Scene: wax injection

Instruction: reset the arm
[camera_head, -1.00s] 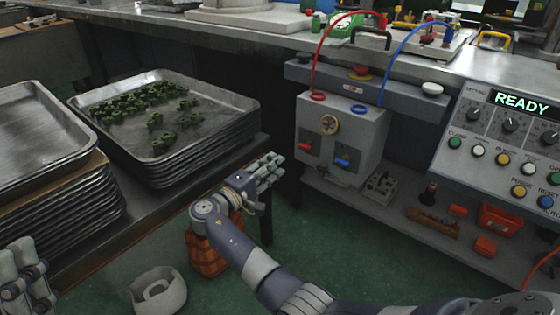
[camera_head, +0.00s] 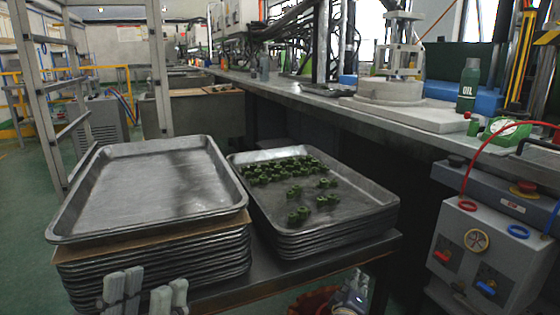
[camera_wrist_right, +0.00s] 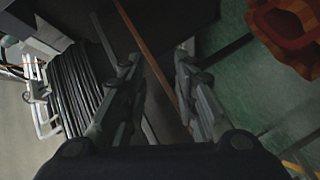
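My left gripper (camera_head: 146,292) shows at the bottom left of the head view, in front of the left tray stack; its pale fingers are apart with nothing between them. My right gripper (camera_head: 352,298) is partly seen at the bottom edge of the head view, beside the table's right end. In the right wrist view my right gripper (camera_wrist_right: 160,68) is open and empty, with its two dark fingers spread. Its palm hides the bottom of that view.
An empty tray (camera_head: 150,185) tops the left stack. The right tray (camera_head: 352,207) holds several green parts (camera_head: 285,170). A grey machine (camera_head: 480,252) with red and blue hoses stands at right. An orange-red basket (camera_wrist_right: 290,35) is on the green floor. An oil bottle (camera_head: 468,85) stands on the bench.

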